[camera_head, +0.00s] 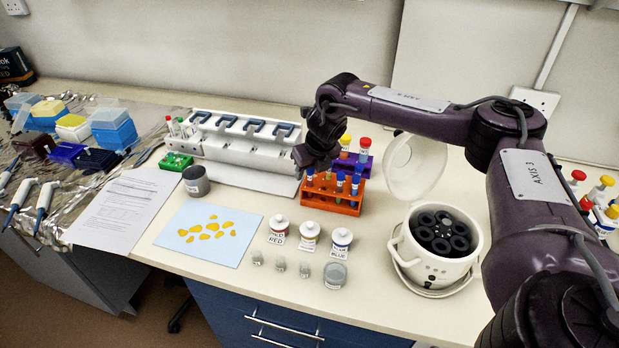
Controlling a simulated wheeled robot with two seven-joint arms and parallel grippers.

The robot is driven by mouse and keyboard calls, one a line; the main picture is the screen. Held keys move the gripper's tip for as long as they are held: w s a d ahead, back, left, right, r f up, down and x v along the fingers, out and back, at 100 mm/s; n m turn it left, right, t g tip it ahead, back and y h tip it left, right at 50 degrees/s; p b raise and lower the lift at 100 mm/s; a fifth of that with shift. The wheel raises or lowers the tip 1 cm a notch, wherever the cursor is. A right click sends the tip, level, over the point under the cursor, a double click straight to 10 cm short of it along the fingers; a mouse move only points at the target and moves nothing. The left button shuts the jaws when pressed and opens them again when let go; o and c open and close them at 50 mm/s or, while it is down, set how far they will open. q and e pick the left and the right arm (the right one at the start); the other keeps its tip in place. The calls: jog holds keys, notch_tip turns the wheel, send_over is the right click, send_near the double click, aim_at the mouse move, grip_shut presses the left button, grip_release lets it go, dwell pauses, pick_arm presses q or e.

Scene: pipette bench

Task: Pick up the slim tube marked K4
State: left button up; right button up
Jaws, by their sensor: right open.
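An orange rack (330,196) stands mid-bench and holds several slim tubes with blue and orange-red caps. The marks on the tubes are too small to read, so I cannot tell which one is K4. My right gripper (311,162) is open, just above the rack's back left part. It hides some of what is behind it, and no tube shows clearly between its fingers. A purple rack (351,167) just behind holds tubes with yellow, red and orange caps. My left gripper is not in view.
A white centrifuge (409,252) with a raised clear lid (415,168) stands to the right. Labelled jars (310,233) are in front of the rack. A pipette stand (240,143), a metal cup (196,180) and a blue sheet (208,238) are left.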

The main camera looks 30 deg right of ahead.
jog(key=c, duration=0.8)
grip_shut()
jog(key=shift+s, duration=0.1)
